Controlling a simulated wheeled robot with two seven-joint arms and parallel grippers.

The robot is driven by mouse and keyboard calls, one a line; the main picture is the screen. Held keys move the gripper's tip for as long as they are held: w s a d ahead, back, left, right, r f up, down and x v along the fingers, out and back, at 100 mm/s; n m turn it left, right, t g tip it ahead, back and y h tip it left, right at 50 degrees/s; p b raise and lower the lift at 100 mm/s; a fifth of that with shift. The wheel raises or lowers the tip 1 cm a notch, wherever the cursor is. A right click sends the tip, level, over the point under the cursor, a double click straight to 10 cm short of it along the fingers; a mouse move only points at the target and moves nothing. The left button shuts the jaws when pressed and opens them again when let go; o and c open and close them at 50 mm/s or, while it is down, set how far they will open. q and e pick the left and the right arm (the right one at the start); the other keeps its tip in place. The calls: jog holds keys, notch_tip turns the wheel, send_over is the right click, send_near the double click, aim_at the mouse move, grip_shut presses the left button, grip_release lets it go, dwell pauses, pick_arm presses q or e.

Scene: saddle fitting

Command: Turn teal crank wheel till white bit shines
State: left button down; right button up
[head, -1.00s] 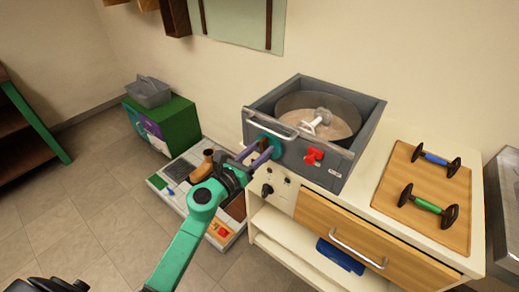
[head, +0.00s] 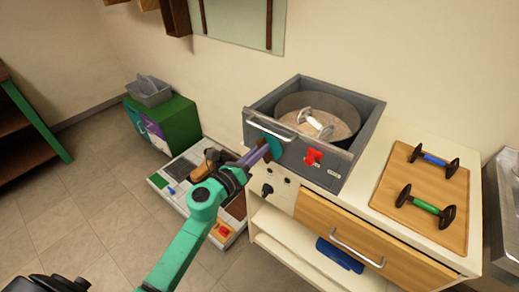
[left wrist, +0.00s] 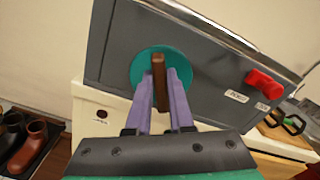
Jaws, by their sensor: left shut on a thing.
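The teal crank wheel (head: 276,147) is on the front of a grey open-topped box (head: 318,172). It shows as a teal disc in the left wrist view (left wrist: 142,62), with a brown handle (left wrist: 158,75) standing out from it. My left gripper (head: 265,149) has its purple fingers shut on this handle, one finger on each side (left wrist: 160,88). Inside the box's round drum (head: 343,108) is a white and grey paddle-like piece (head: 316,122). I cannot tell whether it is lit. My right gripper is not in view.
A red knob (head: 313,157) sits right of the wheel, and a silver bar handle (head: 270,126) runs above it. A board with two dumbbell-like handles (head: 450,185) lies to the right. A low tray of items (head: 165,181) is at the left. The floor at the left is clear.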

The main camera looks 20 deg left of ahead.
pick_arm(q)
jog(key=shift+w+a+f+n+p, duration=0.2)
jog(key=shift+n+p, duration=0.5)
jog(key=shift+n, duration=1.95)
jog(key=shift+s+d+f+n+p, duration=0.2)
jog(key=shift+n+p, duration=0.45)
jog(key=shift+n, duration=1.95)
jog(key=shift+w+a+f+n+p, duration=0.1)
jog(key=shift+a+f+n+p, duration=0.4)
jog(key=shift+n, duration=2.15)
jog(key=shift+d+r+n, duration=0.15)
jog(key=shift+d+n, duration=0.1)
jog(key=shift+n, duration=0.05)
jog(key=c, duration=0.8)
grip_release()
jog(key=b+v, duration=0.2)
jog(key=v, duration=1.2)
jog(key=shift+s, duration=0.25)
